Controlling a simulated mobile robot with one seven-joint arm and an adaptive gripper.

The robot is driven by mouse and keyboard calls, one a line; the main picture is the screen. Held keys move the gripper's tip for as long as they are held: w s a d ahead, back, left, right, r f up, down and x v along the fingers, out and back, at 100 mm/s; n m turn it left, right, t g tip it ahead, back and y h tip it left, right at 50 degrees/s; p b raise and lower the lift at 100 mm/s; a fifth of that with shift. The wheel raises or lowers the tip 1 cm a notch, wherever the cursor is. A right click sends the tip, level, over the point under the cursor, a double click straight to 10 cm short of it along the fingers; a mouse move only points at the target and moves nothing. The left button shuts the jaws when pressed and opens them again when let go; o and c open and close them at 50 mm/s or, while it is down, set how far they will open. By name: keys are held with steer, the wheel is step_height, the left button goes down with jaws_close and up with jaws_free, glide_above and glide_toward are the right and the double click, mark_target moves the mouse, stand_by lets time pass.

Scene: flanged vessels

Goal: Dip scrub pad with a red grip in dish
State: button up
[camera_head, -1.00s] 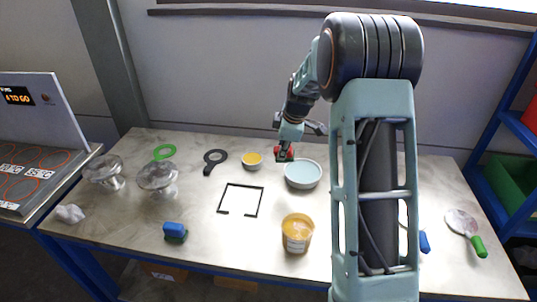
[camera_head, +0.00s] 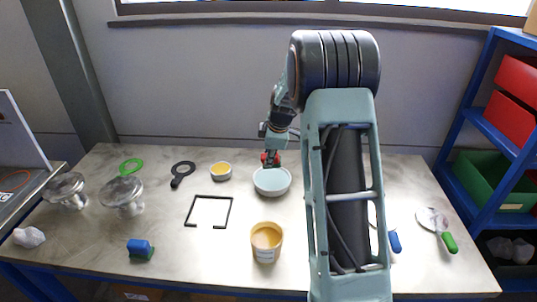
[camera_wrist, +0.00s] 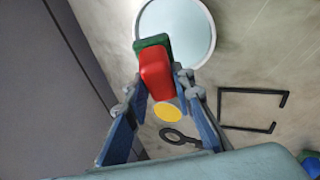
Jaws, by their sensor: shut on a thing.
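The scrub pad has a red grip (camera_wrist: 157,75) and a green pad end (camera_wrist: 152,42). My gripper (camera_wrist: 160,95) is shut on the red grip, one finger on each side. The dish (camera_wrist: 208,50) is round and white with pale blue liquid inside. In the wrist view the green end overlaps the dish's near rim. In the head view the dish (camera_head: 272,190) stands on the table, and the red grip (camera_head: 270,159) shows just behind its far edge. Whether the pad touches the liquid cannot be told.
A black frame (camera_head: 187,212), a yellow tub (camera_head: 266,243) and a blue-gripped pad (camera_head: 139,247) are nearer the front. Flanged glass vessels (camera_head: 122,194) stand at left.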

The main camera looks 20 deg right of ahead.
step_height(320, 180, down, 4)
steer(key=shift+r+b, duration=0.1)
steer(key=shift+b, duration=0.65)
step_height(320, 180, down, 3)
steer(key=b, duration=0.3)
steer(key=shift+r, duration=0.15)
stand_by(0.3)
steer(key=shift+r+p, duration=1.05)
steer(key=shift+r, duration=1.4)
steer(key=shift+r, duration=0.15)
steer(key=shift+r+p, duration=0.9)
steer(key=shift+r, duration=1)
